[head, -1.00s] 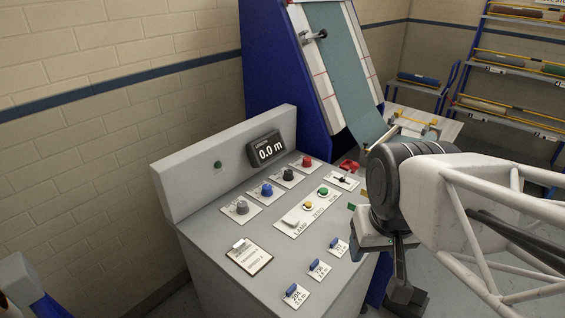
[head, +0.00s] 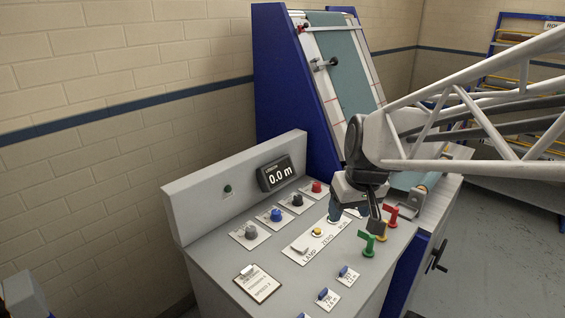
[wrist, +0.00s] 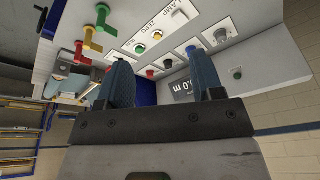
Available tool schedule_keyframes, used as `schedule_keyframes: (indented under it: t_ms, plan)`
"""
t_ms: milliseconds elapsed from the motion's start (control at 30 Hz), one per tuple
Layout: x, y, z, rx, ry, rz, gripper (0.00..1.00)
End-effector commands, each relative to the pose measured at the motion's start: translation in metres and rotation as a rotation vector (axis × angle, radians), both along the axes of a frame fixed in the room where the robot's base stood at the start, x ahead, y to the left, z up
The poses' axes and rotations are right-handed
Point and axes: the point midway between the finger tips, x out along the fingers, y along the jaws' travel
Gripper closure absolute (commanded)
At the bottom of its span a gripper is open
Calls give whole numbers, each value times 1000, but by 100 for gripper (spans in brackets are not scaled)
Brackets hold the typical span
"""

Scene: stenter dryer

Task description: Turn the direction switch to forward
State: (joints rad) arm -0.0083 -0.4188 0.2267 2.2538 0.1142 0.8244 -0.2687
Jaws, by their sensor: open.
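The direction switch cannot be singled out for certain, as the small labels are unreadable. A small black lever on a white plate, seen earlier at the right of the panel, is now hidden behind my gripper. My gripper (head: 356,210) is open and empty over the right part of the console, fingers down. In the wrist view my gripper (wrist: 162,82) has its fingers apart, with the red knob (wrist: 150,73) and black knob (wrist: 168,63) visible between them. In the head view a row holds grey (head: 250,232), blue (head: 275,215), black (head: 296,200) and red (head: 316,187) knobs.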

Motion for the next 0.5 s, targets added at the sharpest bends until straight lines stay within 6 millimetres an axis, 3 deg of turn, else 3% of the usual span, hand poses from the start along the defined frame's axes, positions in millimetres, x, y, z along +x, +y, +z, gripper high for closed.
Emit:
schedule_keyframes:
  t_ms: [100, 500]
  plan:
    - [41, 5, -6, 6, -7, 47, 39]
    - [168, 23, -45, 19, -49, 198, 39]
